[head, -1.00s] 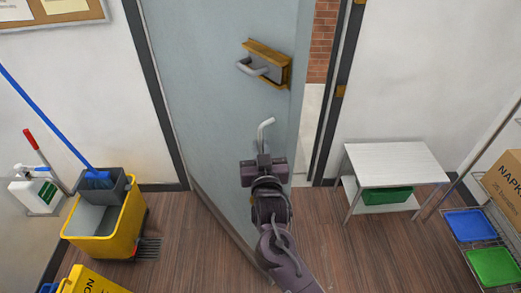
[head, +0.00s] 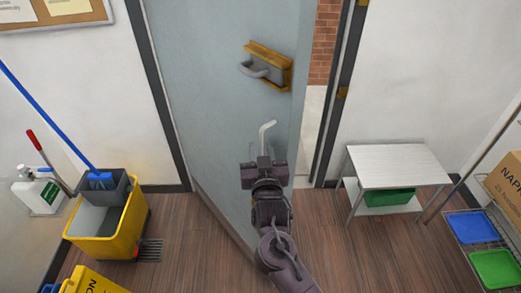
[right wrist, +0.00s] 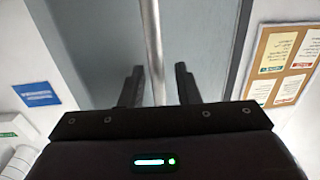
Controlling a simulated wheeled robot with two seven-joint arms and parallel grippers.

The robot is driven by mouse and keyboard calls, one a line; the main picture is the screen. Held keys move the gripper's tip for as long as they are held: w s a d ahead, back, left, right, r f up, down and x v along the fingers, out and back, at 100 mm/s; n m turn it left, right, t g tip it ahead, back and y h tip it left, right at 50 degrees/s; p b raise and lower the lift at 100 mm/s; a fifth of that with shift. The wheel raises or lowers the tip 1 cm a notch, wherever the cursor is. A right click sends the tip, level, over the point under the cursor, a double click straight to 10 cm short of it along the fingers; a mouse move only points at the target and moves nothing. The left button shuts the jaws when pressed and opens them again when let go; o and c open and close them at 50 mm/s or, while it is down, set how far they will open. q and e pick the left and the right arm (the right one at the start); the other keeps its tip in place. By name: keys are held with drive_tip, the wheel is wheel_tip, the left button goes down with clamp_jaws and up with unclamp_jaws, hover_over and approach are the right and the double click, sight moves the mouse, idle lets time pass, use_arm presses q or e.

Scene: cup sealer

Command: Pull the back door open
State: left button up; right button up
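The back door (head: 215,100) is pale blue-grey and stands ajar, swung into the room, with a gap along its right side. A grey lever on a yellow-brown plate (head: 265,68) is fixed high on it. A pale metal pull bar (head: 266,130) shows lower down, just above my right gripper (head: 264,160). In the right wrist view, the bar (right wrist: 153,45) runs between the two dark fingers of the right gripper (right wrist: 158,88). The fingers are apart, with a thin gap on each side of the bar. My left gripper is in neither view.
A yellow mop bucket (head: 110,228) and a yellow sign (head: 90,282) stand at the left. A small white table (head: 398,165) and a rack with blue and green trays (head: 497,268) are at the right. Brown floor (head: 360,260) is clear between. Brick shows through the gap.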

drive_tip(key=s+b, duration=0.2)
drive_tip(key=s, duration=0.5)
drive_tip(key=shift+s+d, duration=0.25)
drive_tip(key=shift+d, duration=0.15)
